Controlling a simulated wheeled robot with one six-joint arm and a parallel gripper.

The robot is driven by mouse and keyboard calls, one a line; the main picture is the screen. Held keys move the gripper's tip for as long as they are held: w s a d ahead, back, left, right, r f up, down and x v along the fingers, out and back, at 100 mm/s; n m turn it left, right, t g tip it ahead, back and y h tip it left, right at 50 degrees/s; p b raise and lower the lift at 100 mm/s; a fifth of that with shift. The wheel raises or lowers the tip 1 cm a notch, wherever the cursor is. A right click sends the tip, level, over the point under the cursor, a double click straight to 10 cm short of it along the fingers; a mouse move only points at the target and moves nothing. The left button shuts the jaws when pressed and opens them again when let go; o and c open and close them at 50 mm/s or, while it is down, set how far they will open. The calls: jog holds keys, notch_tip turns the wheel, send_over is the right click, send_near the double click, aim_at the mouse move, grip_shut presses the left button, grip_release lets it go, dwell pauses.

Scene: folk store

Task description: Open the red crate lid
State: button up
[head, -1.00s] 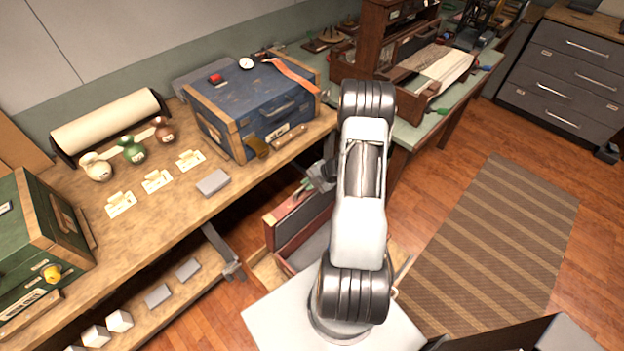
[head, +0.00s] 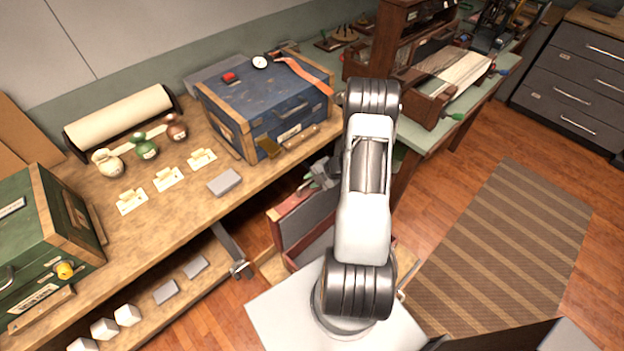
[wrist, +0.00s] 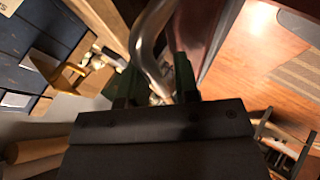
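The red crate (head: 289,206) sits low beneath the bench edge in the head view, partly hidden by my arm. Its lid (head: 308,217) is tilted up, showing a dark inner panel with a red edge, and the grey inside shows below it. My gripper (head: 324,172) is at the lid's upper edge, mostly hidden behind my arm. In the wrist view, the dark green fingers of my gripper (wrist: 157,88) stand either side of a curved metal handle (wrist: 147,42), apparently closed on it. A reddish lid edge (wrist: 222,48) runs beside the handle.
The wooden bench (head: 190,222) above holds a blue crate (head: 265,105), a green crate (head: 42,225) and small jars. A lower shelf (head: 150,318) carries small blocks. A green table (head: 425,135) stands behind my arm. The floor around the striped rug (head: 510,250) is open.

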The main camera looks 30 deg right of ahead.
jog(key=shift+o, duration=0.7)
jog(key=shift+s+d+r, duration=0.1)
jog(key=shift+d+r, duration=0.05)
jog(key=shift+r, duration=0.1)
jog(key=v, duration=1.3)
jog(key=shift+r, duration=0.15)
